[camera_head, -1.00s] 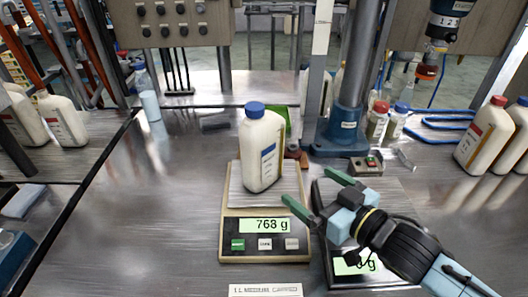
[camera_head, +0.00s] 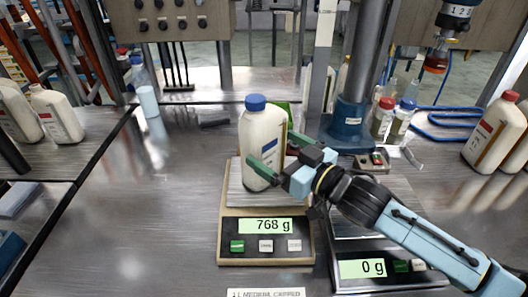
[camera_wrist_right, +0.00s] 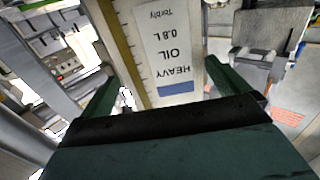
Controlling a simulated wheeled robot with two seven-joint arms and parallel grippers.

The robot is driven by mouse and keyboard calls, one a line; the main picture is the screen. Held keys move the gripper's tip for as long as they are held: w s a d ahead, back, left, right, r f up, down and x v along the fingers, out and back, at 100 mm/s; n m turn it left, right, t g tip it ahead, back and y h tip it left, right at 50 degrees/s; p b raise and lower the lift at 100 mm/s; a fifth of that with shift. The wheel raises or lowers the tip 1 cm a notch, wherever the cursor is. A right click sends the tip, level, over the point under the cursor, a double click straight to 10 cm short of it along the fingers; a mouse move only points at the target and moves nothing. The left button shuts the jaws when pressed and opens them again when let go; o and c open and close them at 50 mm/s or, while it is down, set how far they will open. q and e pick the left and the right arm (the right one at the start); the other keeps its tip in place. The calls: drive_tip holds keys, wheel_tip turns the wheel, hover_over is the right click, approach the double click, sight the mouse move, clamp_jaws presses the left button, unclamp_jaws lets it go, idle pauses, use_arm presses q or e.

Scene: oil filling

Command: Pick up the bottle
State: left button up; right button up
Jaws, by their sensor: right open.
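The white bottle (camera_head: 262,136) with a blue cap stands upright on the left scale (camera_head: 230,215), whose display reads 768 g. My right gripper (camera_head: 275,155) is open at the bottle, with one green finger in front of it and the other reaching toward its far right side. In the right wrist view, the bottle (camera_wrist_right: 165,45) with its "HEAVY OIL 0.8 L" label lies between the two open green fingers (camera_wrist_right: 160,95). I cannot tell whether either finger touches it. My left gripper is not in view.
A second scale (camera_head: 370,268) to the right reads 0 g, partly under my right arm. Other white bottles stand at left (camera_head: 57,115) and right (camera_head: 497,135). A blue stand (camera_head: 347,125) and small capped bottles (camera_head: 382,117) are behind.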

drive_tip(key=x, duration=0.4)
drive_tip(key=shift+a+f+b, duration=0.15)
drive_tip(key=shift+f+b, duration=0.15)
drive_tip(key=shift+b, duration=0.05)
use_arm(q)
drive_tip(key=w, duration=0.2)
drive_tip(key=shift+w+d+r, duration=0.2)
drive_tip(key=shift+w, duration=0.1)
use_arm(e)
drive_tip(key=shift+c, duration=0.4)
